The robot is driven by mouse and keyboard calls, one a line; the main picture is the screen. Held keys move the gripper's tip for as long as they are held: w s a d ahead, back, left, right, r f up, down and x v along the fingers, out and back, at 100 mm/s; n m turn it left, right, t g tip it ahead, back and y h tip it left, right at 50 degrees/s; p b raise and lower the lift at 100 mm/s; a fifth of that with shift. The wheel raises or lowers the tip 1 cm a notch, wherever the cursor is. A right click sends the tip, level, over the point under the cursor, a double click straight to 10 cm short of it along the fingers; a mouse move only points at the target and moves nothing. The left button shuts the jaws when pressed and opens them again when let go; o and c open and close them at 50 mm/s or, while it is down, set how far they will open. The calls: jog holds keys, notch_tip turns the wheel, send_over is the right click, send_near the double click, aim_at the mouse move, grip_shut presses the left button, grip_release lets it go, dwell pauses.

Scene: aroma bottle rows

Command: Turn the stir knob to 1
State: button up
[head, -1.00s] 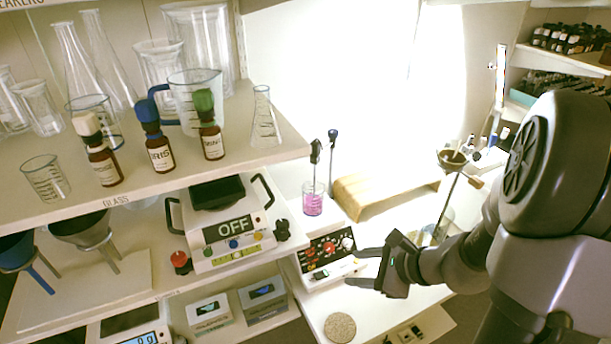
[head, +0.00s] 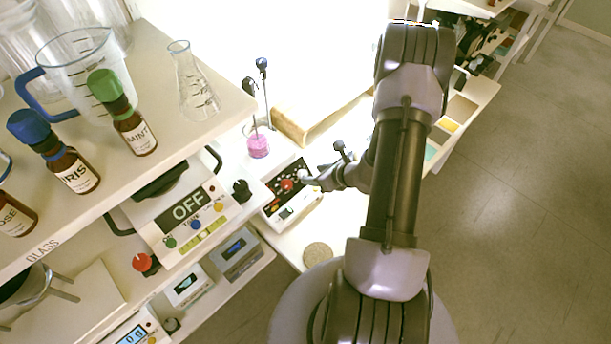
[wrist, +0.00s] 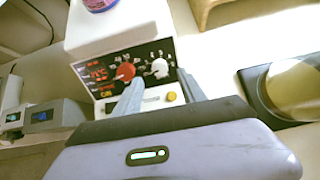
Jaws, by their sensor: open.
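The stirrer hotplate (head: 291,196) stands on the bench with a black panel facing me. Its panel has a red knob (wrist: 125,72) and a white knob (wrist: 160,68) to the right of it, each with a printed scale. The labels are too small to read, so I cannot tell which is the stir knob by text. My gripper (wrist: 160,80) is open and empty, and in the wrist view the white knob appears between its fingertips. In the head view my gripper (head: 318,180) is at the right side of the panel; contact cannot be told.
A beaker with pink liquid (head: 258,146) stands on top of the hotplate. A shelf with bottles and glassware is at the left, above a scale reading OFF (head: 190,207).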

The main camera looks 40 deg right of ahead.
aim_at(304, 174)
jog(key=x, duration=0.5)
jog(key=shift+w+f+b, duration=0.2)
jog(key=shift+b, duration=0.2)
jog(key=shift+c, duration=0.4)
grip_shut()
